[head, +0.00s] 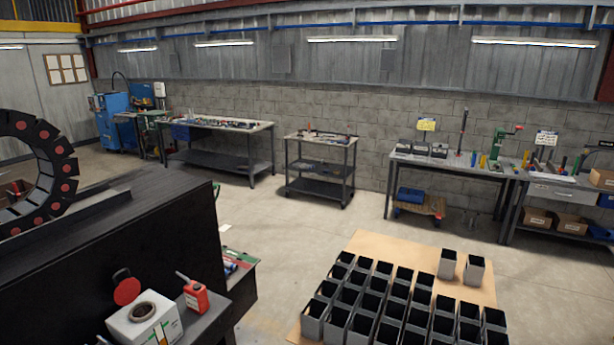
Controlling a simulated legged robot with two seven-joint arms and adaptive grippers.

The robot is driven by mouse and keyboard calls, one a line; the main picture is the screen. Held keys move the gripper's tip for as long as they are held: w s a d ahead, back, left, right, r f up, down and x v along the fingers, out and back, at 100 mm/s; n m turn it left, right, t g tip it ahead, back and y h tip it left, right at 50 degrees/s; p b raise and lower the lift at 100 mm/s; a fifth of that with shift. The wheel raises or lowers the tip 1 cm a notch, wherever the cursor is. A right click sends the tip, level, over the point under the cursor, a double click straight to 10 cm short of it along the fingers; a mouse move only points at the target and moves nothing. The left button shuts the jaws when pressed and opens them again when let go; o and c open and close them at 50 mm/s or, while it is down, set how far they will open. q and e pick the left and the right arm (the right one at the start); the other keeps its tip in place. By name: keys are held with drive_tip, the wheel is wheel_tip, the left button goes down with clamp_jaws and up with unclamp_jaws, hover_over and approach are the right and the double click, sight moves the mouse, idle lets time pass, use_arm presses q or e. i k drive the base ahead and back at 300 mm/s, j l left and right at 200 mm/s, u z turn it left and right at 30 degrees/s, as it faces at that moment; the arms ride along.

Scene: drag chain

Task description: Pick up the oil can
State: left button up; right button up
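A small red can with a pale spout (195,296), which looks like the oil can, stands on a dark ledge at the lower left of the head view. It is just right of a white box-shaped container (146,322) with a round opening on top. A round red cap or disc (126,289) is behind that container. Neither of my grippers shows in the head view.
A black machine body (130,235) with a drag chain (42,165) fills the left side. Several open grey bins (312,320) stand on a tan board (375,243) at lower right. Workbenches (217,127) line the back wall. Floor between is clear.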

sight(197, 298)
drive_tip(key=u, duration=1.35)
